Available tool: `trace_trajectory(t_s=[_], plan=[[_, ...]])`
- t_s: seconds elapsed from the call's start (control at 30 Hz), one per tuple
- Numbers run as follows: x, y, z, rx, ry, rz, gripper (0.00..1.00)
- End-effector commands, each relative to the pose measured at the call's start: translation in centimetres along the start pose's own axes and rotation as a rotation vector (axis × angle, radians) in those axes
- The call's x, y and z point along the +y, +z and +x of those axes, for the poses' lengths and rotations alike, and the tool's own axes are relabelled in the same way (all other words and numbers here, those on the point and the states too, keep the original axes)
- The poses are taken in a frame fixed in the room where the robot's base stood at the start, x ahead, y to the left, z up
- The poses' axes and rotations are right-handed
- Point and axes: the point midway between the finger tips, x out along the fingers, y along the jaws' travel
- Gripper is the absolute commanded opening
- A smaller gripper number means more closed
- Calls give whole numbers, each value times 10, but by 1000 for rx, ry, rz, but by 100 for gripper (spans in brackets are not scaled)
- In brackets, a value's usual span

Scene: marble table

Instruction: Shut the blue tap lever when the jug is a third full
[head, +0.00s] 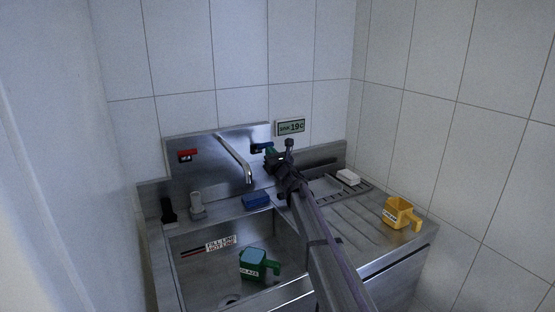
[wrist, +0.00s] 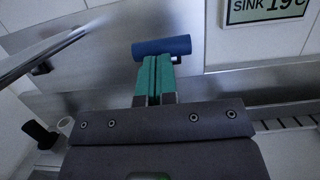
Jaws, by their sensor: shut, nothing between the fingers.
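The blue tap lever (head: 260,147) is on the steel back panel, right of the spout (head: 237,160). In the wrist view the blue lever (wrist: 162,46) lies across, just beyond my fingertips. My gripper (head: 270,153) is at the lever's right end in the head view; its green fingers (wrist: 154,76) are shut and empty. Whether they touch the lever I cannot tell. A green jug (head: 246,267) with a white label stands in the sink under the spout. Pale blue shows in its top; its level is unclear. I can make out no clear water stream.
A red lever (head: 187,156) is left of the spout. A blue block (head: 256,201) lies on the sink's back rim. A yellow jug (head: 397,214) and a white block (head: 348,177) are on the drainboard. A dispenser (head: 197,207) and a black item (head: 168,210) stand left.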

Motion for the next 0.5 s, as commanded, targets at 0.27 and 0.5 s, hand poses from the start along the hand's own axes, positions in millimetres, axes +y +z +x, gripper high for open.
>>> trace_trajectory(t_s=[0.27,0.5], plan=[[0,0,13,0,-1,1,0],[-1,5,20,0,-1,1,0]])
